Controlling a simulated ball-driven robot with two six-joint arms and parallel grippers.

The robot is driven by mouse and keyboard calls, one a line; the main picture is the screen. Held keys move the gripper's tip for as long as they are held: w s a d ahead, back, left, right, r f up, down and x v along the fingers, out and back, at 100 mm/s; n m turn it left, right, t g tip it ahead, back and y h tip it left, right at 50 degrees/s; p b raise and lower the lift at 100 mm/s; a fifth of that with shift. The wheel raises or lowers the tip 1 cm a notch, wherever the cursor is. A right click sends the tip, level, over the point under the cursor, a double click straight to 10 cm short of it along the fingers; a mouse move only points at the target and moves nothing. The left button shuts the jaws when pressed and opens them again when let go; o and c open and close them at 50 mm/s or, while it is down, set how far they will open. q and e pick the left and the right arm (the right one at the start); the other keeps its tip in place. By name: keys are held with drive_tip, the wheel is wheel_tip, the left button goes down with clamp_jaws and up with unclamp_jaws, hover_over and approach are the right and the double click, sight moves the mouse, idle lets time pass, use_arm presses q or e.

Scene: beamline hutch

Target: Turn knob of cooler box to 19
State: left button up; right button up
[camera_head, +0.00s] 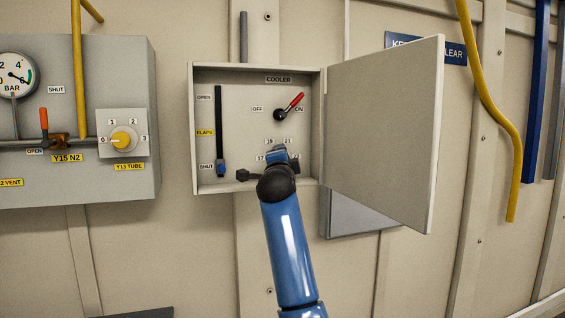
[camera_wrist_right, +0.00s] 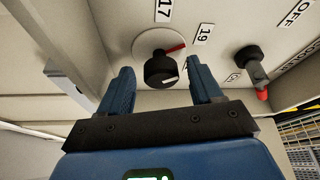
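The open cooler box (camera_head: 234,68) is on the wall in the middle of the head view. Its black knob (camera_wrist_right: 162,72), with a red pointer, shows in the right wrist view. In the head view my right gripper (camera_head: 277,153) hides the knob, below the 19 and 21 labels. In the wrist view my right gripper (camera_wrist_right: 160,75) is open. Its blue fingertips are on either side of the knob, with a gap on both sides. My left gripper is not in view.
The box door (camera_head: 385,130) stands open to the right. Above the knob is an OFF/ON switch with a red lever (camera_head: 290,106). A FLAP slider (camera_head: 220,130) is at the left inside the box. A valve panel (camera_head: 125,75) hangs further left.

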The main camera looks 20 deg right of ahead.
drive_tip(key=shift+s+a+b, duration=0.2)
drive_tip(key=shift+s+b, duration=0.1)
drive_tip(key=shift+s, duration=0.1)
drive_tip(key=b+v, duration=0.4)
drive_tip(key=v, duration=0.6)
